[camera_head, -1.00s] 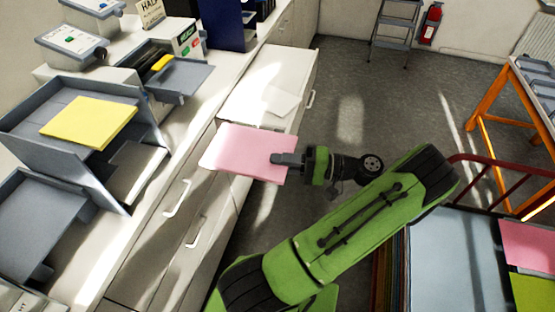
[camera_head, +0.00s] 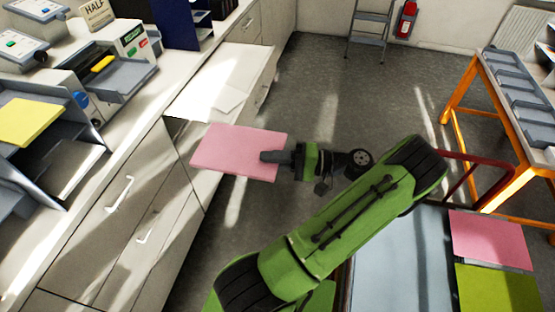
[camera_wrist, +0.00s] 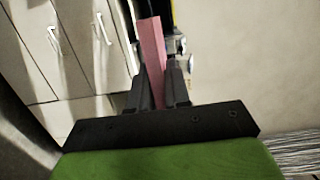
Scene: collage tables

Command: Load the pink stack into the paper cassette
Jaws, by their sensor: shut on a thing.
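The pink stack (camera_head: 238,150) is a flat block of paper, held out roughly level beside the cabinet front. My gripper (camera_head: 272,157) is shut on its right edge. In the wrist view the pink stack (camera_wrist: 153,60) shows edge-on between the two fingers of my gripper (camera_wrist: 160,85). A grey-blue tray (camera_head: 125,82) sticks out of a white machine on the counter, with a yellow piece at its back. It looks like the paper cassette, but I cannot be certain. The stack is apart from it, nearer and to the right.
A yellow stack (camera_head: 28,122) lies in a grey rack at the left. A low white surface (camera_head: 215,80) with loose paper lies behind the pink stack. Another pink stack (camera_head: 490,240) and a green stack (camera_head: 495,288) lie at the lower right. An orange-framed table (camera_head: 458,100) stands right.

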